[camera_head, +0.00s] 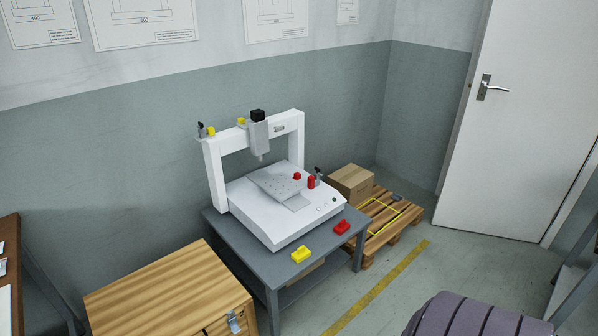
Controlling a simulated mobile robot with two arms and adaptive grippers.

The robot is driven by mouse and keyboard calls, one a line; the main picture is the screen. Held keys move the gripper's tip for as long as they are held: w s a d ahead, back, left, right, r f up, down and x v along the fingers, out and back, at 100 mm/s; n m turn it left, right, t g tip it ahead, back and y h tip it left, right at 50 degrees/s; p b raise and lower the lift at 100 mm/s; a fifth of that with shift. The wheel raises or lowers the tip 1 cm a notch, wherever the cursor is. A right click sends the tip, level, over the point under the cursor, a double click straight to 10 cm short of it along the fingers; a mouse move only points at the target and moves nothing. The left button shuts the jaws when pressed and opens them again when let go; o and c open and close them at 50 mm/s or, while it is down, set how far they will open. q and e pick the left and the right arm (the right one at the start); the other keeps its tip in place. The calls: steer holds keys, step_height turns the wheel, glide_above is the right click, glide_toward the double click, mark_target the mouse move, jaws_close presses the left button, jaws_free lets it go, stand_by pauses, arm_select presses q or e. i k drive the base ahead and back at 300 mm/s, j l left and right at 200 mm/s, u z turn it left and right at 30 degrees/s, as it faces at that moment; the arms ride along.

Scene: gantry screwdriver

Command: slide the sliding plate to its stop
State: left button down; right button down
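The sliding plate (273,182) is a grey plate with small holes. It lies on the white base of the gantry screwdriver (262,222), under the screwdriver head (259,138). A small red part (297,176) is at its far right edge. Another red part (311,183) stands just to the right, beside a small black-topped post (318,174). A lighter grey strip (298,203) shows in front of the plate. I cannot tell where the plate's stop is. Neither of my grippers is in view, and nothing of mine visibly touches the plate.
A wooden chest (165,285) is at left. A pallet (385,222) with a cardboard box (351,183) is at right. Floor is clear before the door.

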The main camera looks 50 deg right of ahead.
mark_target(282, 187)
steer(key=z, duration=1.4)
steer(key=l+u, duration=0.1)
steer(key=u, duration=0.75)
steer(key=i+l+u, duration=0.15)
steer(key=l+u, duration=0.55)
steer(key=l, duration=0.2)
steer(key=i+l+u, duration=0.1)
steer(key=l+u, duration=0.2)
steer(key=l, duration=0.2)
